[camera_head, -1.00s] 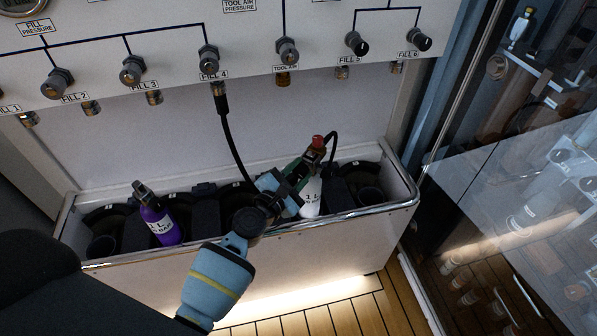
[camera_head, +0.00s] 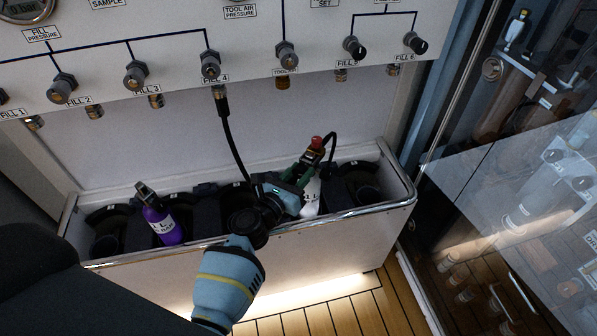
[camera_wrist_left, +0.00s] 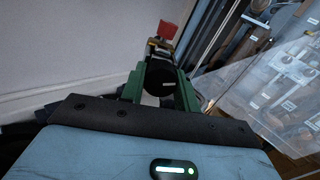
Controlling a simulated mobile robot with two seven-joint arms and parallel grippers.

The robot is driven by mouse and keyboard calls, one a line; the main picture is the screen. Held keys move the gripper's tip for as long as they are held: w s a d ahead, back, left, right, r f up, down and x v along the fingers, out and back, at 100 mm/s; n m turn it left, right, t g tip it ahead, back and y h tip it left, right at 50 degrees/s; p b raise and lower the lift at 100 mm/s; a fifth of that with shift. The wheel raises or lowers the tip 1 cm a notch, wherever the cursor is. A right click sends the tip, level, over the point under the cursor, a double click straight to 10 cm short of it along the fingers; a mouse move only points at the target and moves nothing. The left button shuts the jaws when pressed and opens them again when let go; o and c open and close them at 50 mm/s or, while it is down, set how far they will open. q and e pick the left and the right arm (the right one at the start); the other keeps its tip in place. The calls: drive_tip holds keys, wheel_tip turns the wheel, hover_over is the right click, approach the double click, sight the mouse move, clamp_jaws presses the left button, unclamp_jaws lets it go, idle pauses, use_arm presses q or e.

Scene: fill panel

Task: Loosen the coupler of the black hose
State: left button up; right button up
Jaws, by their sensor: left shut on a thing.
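The black hose (camera_head: 229,135) hangs from the Fill 4 outlet and runs down behind my left gripper. A black hose loop (camera_head: 333,147) shows beside the red knob (camera_head: 317,142) on top of a white bottle (camera_head: 310,197). My left gripper (camera_head: 309,163) has its green fingers at the bottle's top, just below the red knob. In the left wrist view, the fingers (camera_wrist_left: 161,84) are shut on a dark round part, apparently the coupler (camera_wrist_left: 160,78). The gripper hides much of this joint. My right gripper is not in view.
The bottle stands in a metal-rimmed trough (camera_head: 364,208) with several dark holders. A purple bottle (camera_head: 163,225) leans at its left. The panel (camera_head: 180,60) with knobs and outlets is above. A glass door (camera_head: 500,210) stands at the right.

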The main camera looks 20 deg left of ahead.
use_arm(q)
drive_tip(key=shift+r+n, duration=0.1)
drive_tip(key=shift+n, duration=0.5)
drive_tip(key=o, duration=1)
drive_tip(key=p+v, duration=0.1)
drive_tip(key=v, duration=0.6)
drive_tip(key=shift+s+a, duration=0.1)
drive_tip(key=shift+s, duration=0.3)
